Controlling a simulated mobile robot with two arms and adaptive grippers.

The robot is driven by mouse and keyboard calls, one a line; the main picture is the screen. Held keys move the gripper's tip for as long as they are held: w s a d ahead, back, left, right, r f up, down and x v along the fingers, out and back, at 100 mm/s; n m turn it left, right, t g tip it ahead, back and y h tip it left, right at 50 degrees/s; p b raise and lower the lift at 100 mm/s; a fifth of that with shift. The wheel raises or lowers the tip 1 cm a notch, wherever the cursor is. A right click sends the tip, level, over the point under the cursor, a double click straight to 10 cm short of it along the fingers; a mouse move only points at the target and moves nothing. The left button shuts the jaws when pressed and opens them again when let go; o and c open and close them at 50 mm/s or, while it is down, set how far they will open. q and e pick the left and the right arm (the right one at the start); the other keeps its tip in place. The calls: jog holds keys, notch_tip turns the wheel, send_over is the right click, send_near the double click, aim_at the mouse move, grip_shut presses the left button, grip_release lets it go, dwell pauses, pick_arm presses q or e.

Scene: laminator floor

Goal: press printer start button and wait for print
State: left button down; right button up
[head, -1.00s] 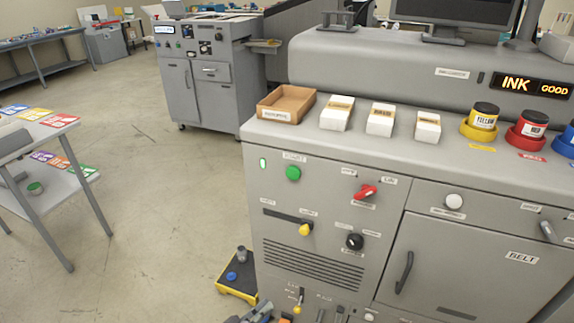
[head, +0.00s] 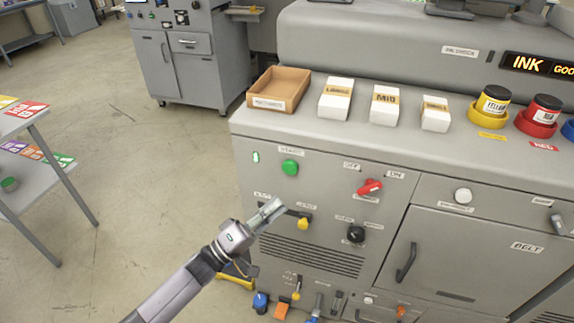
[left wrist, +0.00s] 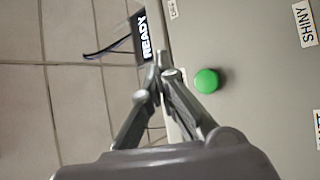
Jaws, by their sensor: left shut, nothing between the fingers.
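The grey printer has a round green start button (head: 290,167) on its front panel, under a small label. My left gripper (head: 268,212) is shut and empty in front of the panel, below and left of the button in the head view. In the left wrist view, the shut fingertips (left wrist: 158,68) are left of a green button (left wrist: 206,81), and they look apart from it. My right gripper is not in view.
A red switch (head: 369,187), a yellow-knobbed lever (head: 303,223) and a black knob (head: 356,234) are nearby on the panel. An open brown tray (head: 278,89) and ink jars stand on top. A display (head: 540,66) shows INK.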

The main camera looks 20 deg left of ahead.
aim_at(290, 167)
pick_arm(q)
jog(key=w+b, duration=0.5)
jog(key=w, duration=0.3)
jog(key=shift+w+d, duration=0.15)
jog(key=shift+w, duration=0.25)
dwell(1.4)
jog(key=shift+w, duration=0.4)
